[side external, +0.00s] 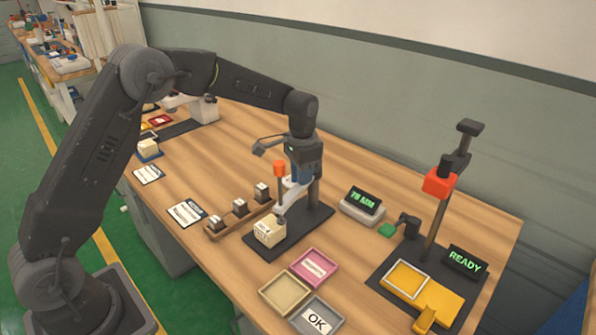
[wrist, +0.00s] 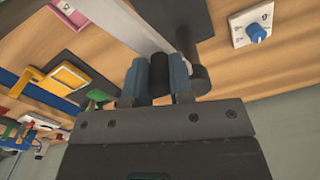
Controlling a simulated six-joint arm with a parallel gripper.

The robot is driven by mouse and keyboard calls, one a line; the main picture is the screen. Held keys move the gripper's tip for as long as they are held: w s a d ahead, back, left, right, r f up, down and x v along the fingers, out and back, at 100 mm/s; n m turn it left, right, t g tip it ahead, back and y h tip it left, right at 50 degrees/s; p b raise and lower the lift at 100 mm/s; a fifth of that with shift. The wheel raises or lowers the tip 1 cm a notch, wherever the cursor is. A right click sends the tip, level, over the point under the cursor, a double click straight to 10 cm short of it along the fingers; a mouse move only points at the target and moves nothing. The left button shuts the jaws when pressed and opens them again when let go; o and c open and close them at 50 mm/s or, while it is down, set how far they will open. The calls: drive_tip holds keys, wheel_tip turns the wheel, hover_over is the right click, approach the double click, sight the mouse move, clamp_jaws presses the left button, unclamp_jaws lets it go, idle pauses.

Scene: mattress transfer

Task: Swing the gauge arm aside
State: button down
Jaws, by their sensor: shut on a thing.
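The gauge stands on a dark base plate (side external: 312,222) mid-table. Its pale gauge arm (side external: 290,196) slopes down to the left from the post, its end at a cream foam block (side external: 269,233) on the plate's front edge. I cannot tell whether the end touches the block. My gripper (side external: 299,179) is over the gauge arm, pointing down. In the wrist view my gripper (wrist: 159,82) is shut on a short dark cylinder (wrist: 160,72) beside the pale gauge arm (wrist: 128,22). The dark post (wrist: 190,45) is close to the right finger.
A display (side external: 366,199) reading "78 MM" stands right of the gauge. A pink tray (side external: 333,268), a tan tray (side external: 265,293) and a grey OK tray (side external: 297,320) lie in front. A rack (side external: 214,232) holds small blocks at left. A stamping stand (side external: 434,225) and READY display (side external: 483,257) are right.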

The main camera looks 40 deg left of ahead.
drive_tip(key=w+d+n, duration=0.4)
drive_tip(key=n, duration=0.7)
drive_tip(key=shift+d, duration=0.25)
drive_tip(key=shift+w, duration=0.15)
drive_tip(key=c, duration=1)
unclamp_jaws()
wheel_tip(320, 180, up, 14)
drive_tip(key=shift+f, duration=0.1)
